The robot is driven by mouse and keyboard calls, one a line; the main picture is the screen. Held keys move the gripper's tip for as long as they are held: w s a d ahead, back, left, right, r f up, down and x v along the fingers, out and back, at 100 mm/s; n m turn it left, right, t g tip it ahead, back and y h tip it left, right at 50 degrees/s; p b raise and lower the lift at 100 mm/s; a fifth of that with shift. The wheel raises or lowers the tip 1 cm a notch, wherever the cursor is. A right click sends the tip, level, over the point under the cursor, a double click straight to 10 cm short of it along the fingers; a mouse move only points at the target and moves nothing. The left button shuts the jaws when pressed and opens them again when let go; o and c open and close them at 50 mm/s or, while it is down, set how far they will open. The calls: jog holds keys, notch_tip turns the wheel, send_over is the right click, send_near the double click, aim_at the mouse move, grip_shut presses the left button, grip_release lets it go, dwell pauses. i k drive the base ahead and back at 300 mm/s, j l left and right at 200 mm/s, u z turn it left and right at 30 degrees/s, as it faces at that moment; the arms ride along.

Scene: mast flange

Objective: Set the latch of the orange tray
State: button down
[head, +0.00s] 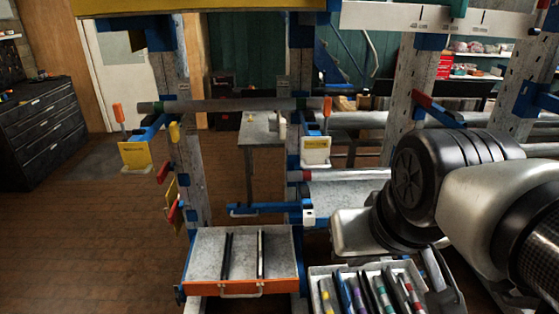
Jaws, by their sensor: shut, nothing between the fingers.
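The orange tray (272,287) is a shallow grey-floored drawer with an orange front edge and a wire handle, low in the rack at the lower middle. Two dark strips stand across its floor. I cannot make out its latch for certain; a blue bracket with a white tag (308,216) sits just above its right back corner. My arm (430,180) fills the right side, with a black joint and pale links. My gripper's fingers do not show; they are out of frame or hidden behind the arm.
A white bin (316,272) of several coloured sticks stands right of the tray, beneath my arm. Upright grey posts (190,150) and a grey crossbar (230,105) frame the rack. Orange levers (118,112) stand at the crossbar's ends. The wooden floor (80,240) at left is clear.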

aim_at(178, 296)
jog(key=i+j+z, duration=0.25)
jog(key=j, duration=0.3)
jog(key=i+j+z, duration=0.1)
jog(key=i+j, duration=0.15)
jog(key=i+j+z, duration=0.15)
jog(key=j, duration=0.25)
jog(key=l+u, duration=0.15)
jog(key=l, duration=0.25)
jog(key=k+l+u, duration=0.2)
jog(key=l, duration=0.2)
jog(key=l+u, duration=0.15)
jog(key=l, duration=0.25)
jog(key=k+l+u, duration=0.15)
jog(key=l, duration=0.25)
jog(key=k+l+u, duration=0.2)
jog(key=l, duration=0.15)
jog(key=k+l+u, duration=0.15)
jog(key=l, duration=0.2)
jog(key=u, duration=0.9)
jog(key=i+j+u, duration=0.15)
jog(key=i+j+z, duration=0.2)
jog(key=z, duration=0.35)
